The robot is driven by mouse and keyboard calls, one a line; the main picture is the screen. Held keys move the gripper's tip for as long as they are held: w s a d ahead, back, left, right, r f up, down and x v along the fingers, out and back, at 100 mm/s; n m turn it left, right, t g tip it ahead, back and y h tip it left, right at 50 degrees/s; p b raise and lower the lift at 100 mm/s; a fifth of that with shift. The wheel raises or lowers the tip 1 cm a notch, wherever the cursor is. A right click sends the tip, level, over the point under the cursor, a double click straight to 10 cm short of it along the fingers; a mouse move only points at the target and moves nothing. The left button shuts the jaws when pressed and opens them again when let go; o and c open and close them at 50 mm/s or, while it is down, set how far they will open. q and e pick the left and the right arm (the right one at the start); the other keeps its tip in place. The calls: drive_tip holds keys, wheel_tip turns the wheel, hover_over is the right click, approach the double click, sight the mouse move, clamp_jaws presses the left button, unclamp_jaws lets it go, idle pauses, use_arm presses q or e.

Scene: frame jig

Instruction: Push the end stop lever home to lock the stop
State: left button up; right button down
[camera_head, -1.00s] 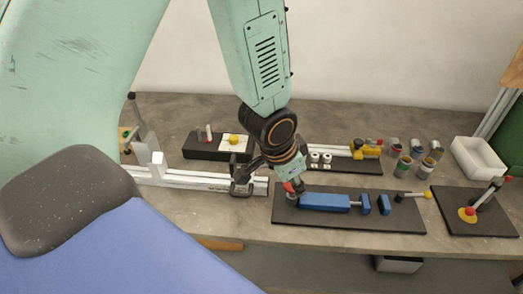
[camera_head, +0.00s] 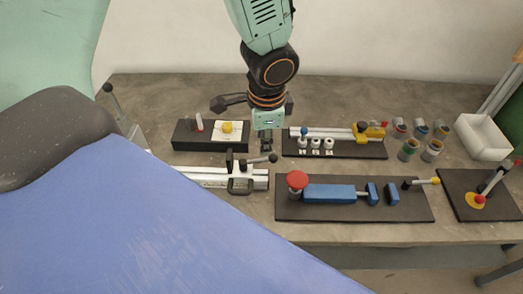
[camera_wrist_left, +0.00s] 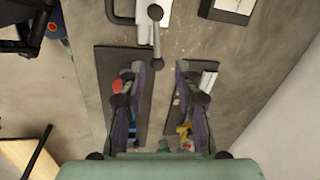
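The end stop (camera_head: 240,182) is a dark block on the right end of the pale rail (camera_head: 200,176). Its lever (camera_head: 259,161) points right along the rail, with a dark ball at its tip. In the left wrist view the lever (camera_wrist_left: 156,35) shows at top centre, beyond the fingertips. My left gripper (camera_head: 267,142) hangs behind and above the lever, apart from it. In its wrist view the two fingers (camera_wrist_left: 168,70) are spread with nothing between them. Whether the lever is fully home cannot be told. My right gripper is not in view.
A board (camera_head: 350,211) with a blue clamp and red knob (camera_head: 297,179) lies right of the stop. Behind are a dark block (camera_head: 190,133) with a yellow button and a board (camera_head: 350,150) with a yellow clamp. Several cups and a white bin (camera_head: 483,138) stand right.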

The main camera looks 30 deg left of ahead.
sight(262, 160)
use_arm(q)
drive_tip(key=f+b, duration=0.1)
drive_tip(key=f, duration=0.1)
drive_tip(key=f+b, duration=0.1)
drive_tip(key=f, duration=0.1)
drive_tip(key=a+f+b, duration=0.1)
drive_tip(key=f, duration=0.1)
drive_tip(key=shift+w+f+b, duration=0.35)
drive_tip(key=shift+f, duration=0.05)
drive_tip(key=shift+d+f, duration=0.1)
drive_tip(key=shift+f, duration=0.1)
drive_tip(key=shift+s+d, duration=0.15)
drive_tip(key=shift+d, duration=0.15)
drive_tip(key=shift+a, duration=0.25)
drive_tip(key=shift+a+f, duration=0.1)
drive_tip(key=shift+a, duration=0.1)
drive_tip(key=shift+c, duration=1)
drive_tip(key=shift+w+d, duration=0.1)
drive_tip(key=shift+w, duration=0.1)
drive_tip(key=shift+c, duration=0.7)
drive_tip(key=shift+s+d, duration=0.1)
drive_tip(key=shift+d, duration=0.15)
drive_tip(key=c, duration=0.3)
drive_tip(key=shift+a, duration=0.15)
clamp_jaws()
drive_tip(key=shift+s, duration=0.1)
